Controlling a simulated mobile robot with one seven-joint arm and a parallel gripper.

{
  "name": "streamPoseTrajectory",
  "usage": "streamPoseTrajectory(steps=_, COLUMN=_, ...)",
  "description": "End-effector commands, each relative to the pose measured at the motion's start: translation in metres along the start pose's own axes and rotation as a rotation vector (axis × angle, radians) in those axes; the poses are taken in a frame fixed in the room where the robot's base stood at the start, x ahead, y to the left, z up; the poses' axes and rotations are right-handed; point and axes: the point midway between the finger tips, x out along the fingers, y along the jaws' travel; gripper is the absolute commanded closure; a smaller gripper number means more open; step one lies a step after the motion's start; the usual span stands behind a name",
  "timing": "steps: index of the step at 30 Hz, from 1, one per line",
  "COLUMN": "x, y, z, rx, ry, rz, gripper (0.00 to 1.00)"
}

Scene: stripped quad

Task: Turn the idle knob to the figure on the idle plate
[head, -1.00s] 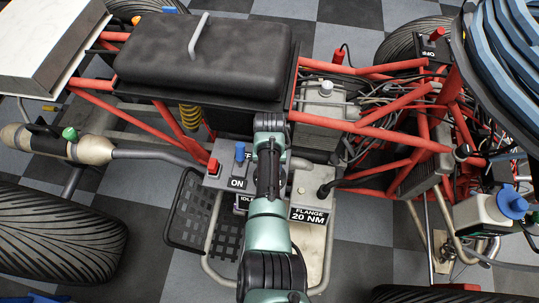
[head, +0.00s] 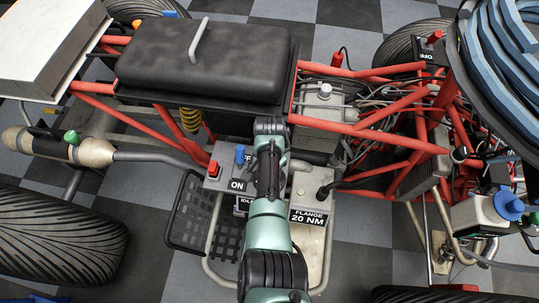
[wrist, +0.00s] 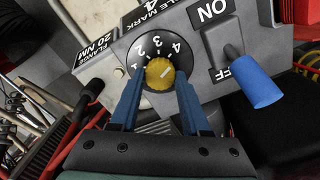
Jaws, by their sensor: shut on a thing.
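The yellow idle knob (wrist: 159,73) sits in a black dial (wrist: 160,50) with white figures; 2, 3 and 4 are readable. A pale line on the knob slants toward the upper right, roughly toward the 4 side. My gripper (wrist: 160,84) is shut on the knob, with one blue finger on each side. The idle plate (wrist: 150,12), lettered "LE MARK", is cut off at the top of the wrist view, so its figure is not visible. In the head view the idle plate (head: 241,204) is partly behind my arm, which hides the knob and fingers.
A blue toggle switch (wrist: 252,85) with an ON/OFF plate stands close right of the dial in the wrist view. A red button (head: 213,169) is beside it in the head view. The "FLANGE 20 NM" plate (head: 308,217) and a black cable lie right of my arm.

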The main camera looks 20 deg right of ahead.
Motion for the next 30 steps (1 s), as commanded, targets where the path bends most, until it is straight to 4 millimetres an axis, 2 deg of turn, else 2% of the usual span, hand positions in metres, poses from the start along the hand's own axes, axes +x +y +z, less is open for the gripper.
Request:
streamPoseTrajectory(steps=17, x=0.0002, y=0.0007, z=0.0003, rx=0.030, ry=-0.001, rz=0.002, gripper=1.00)
streamPoseTrajectory(steps=18, x=0.0002, y=0.0007, z=0.0003, rx=0.030, ry=-0.001, rz=0.002, gripper=0.46)
streamPoseTrajectory(steps=21, x=0.0002, y=0.0005, z=0.0002, rx=0.029, ry=-0.001, rz=0.001, gripper=0.28)
streamPoseTrajectory(steps=22, x=0.0002, y=0.0005, z=0.0002, rx=0.029, ry=-0.001, rz=0.001, gripper=0.23)
streamPoseTrajectory(steps=30, x=-0.0005, y=0.0001, z=0.0000, rx=0.028, ry=0.000, rz=0.000, gripper=0.23)
